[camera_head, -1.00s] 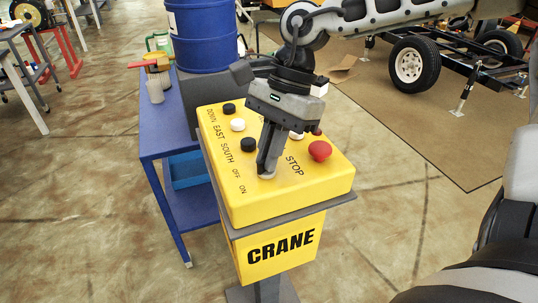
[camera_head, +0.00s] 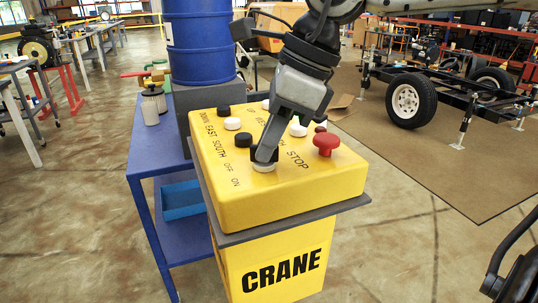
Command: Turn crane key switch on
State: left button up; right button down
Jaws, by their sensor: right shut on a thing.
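The yellow crane control box (camera_head: 300,195) stands on a yellow pedestal marked CRANE. Its top carries black and white buttons and a red STOP button (camera_head: 326,143). The key switch (camera_head: 264,167) sits near the front edge, by the OFF and ON labels, with a pale round base. My right gripper (camera_head: 265,155) comes down from above, tilted, with its fingertips shut on the key switch. The fingers hide most of the switch, so its turned position cannot be told.
A blue cart (camera_head: 150,180) with a blue barrel (camera_head: 203,45) and a grey canister (camera_head: 153,106) stands close on the left. A wheeled trailer (camera_head: 430,95) is on the brown mat at right.

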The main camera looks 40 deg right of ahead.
jog(key=shift+m+b, duration=0.45)
jog(key=shift+m, duration=0.15)
jog(key=shift+r+m+h, duration=0.1)
jog(key=shift+m+h, duration=0.2)
jog(key=c, duration=1.6)
grip_release()
jog(key=shift+o, duration=0.2)
jog(key=p+v, duration=0.2)
jog(key=v, duration=1.4)
jog(key=shift+s, duration=0.3)
jog(key=shift+a, duration=0.1)
